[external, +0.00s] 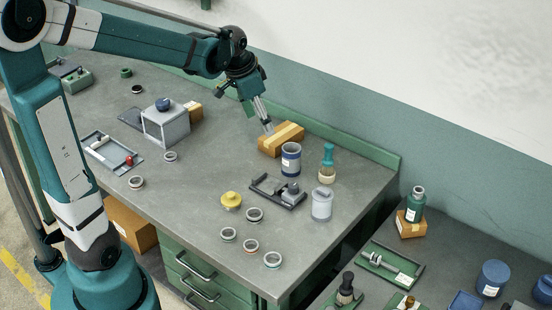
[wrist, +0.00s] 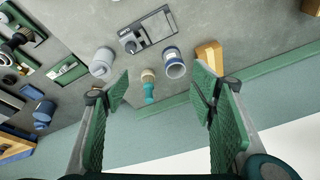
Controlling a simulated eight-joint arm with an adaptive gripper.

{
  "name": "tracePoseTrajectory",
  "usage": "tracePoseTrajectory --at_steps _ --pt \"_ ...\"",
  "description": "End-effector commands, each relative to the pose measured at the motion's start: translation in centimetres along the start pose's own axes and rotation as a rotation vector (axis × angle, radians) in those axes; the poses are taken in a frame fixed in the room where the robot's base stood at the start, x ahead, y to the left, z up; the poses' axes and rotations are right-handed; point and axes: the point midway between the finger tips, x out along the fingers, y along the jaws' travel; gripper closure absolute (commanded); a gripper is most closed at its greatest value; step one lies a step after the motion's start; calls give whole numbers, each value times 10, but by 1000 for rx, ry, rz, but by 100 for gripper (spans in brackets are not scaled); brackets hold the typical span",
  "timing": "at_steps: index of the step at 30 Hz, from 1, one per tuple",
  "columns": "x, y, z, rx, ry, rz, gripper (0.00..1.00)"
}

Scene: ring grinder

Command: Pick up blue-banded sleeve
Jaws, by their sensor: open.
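Several small ring-shaped sleeves lie on the grey bench in the external view. One sleeve (external: 272,260) is nearest the front edge, a reddish-banded sleeve (external: 250,245) is beside it, and others (external: 254,214) lie close by. The bands are too small to tell which sleeve is blue-banded. My gripper (external: 268,129) hangs above the back of the bench by the cardboard box, well away from these sleeves. In the wrist view my gripper (wrist: 162,88) has its fingers wide apart with nothing between them. No small sleeve is clear in the wrist view.
Near my gripper stand a taped box (external: 281,139), a dark blue labelled canister (external: 291,160), a teal-handled brush (external: 327,165) and a pale cylinder (external: 321,205).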

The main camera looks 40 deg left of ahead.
Motion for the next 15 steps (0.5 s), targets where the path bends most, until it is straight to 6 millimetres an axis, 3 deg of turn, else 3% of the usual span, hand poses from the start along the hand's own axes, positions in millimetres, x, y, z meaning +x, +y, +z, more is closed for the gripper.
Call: tracePoseTrajectory --at_steps 15 --pt "78 -27 -39 148 -65 67 44"
